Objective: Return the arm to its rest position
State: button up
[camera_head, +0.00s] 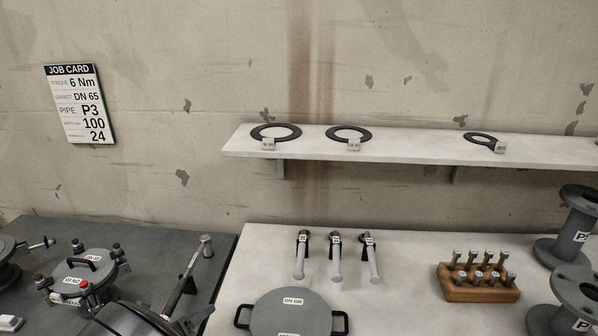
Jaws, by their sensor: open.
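A pale shelf (380,155) on the wall bears three black gaskets. The pale bench (400,270) holds a lidded DN 100 disc (291,316), three tools (336,260), a wooden bolt block (477,291) and grey flanged pipes (570,240). The dark bench (150,240) holds a lidded vessel (84,275).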

jog(key=w+d+r+m+g, duration=0.1)
jog(key=d+r+m+g, duration=0.25)
jog(key=d+m, duration=0.4)
jog(key=w+d+r+m+g, duration=0.1)
jog(key=d+r+m+g, duration=0.3)
jog(key=d, duration=0.7)
jog(key=w+d+r+m+g, duration=0.1)
jog(key=d+r+m+g, duration=0.1)
jog(key=d+r+m, duration=0.6)
jog(key=s+d+r+m+y, duration=0.3)
jog(key=s+d+m, duration=0.5)
jog(key=m, duration=0.2)
jog(key=s+d+r+m+t+y, duration=0.1)
jog(key=s+d+r+m+y, duration=0.2)
jog(key=s+d+m, duration=0.5)
jog(key=d+m, duration=0.1)
jog(key=m, duration=0.2)
jog(key=shift+s+d+r, duration=0.2)
jog(key=shift+s+r, duration=0.15)
jog(key=shift+r, duration=0.05)
